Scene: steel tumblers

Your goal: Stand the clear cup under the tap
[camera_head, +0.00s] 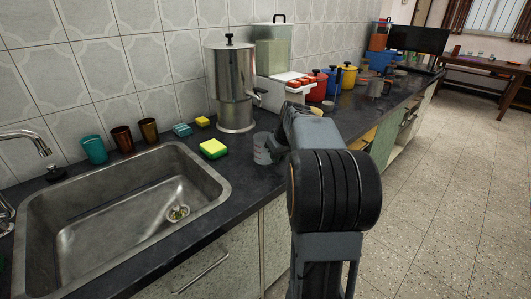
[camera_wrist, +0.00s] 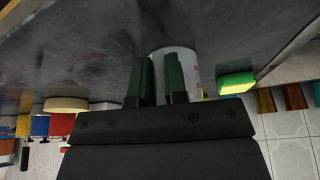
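The clear cup (camera_head: 262,149) stands on the dark counter, right of the yellow-green sponge and in front of the steel dispenser (camera_head: 231,80). The dispenser has a small tap (camera_head: 257,94) on its right side. My gripper (camera_head: 276,148) is low over the counter just right of the cup, partly hidden by my arm. In the wrist view, which is upside down, my gripper's two green fingers (camera_wrist: 162,80) are apart with a gap between them. The cup (camera_wrist: 191,65) shows beyond them, offset to the right. I cannot tell whether they touch it.
A sink (camera_head: 110,225) with a faucet (camera_head: 35,143) is at the left. A teal tumbler (camera_head: 95,149) and two brown tumblers stand behind it. The yellow-green sponge (camera_head: 213,149) lies near the cup. Red, blue and yellow pots (camera_head: 333,83) stand along the wall at right.

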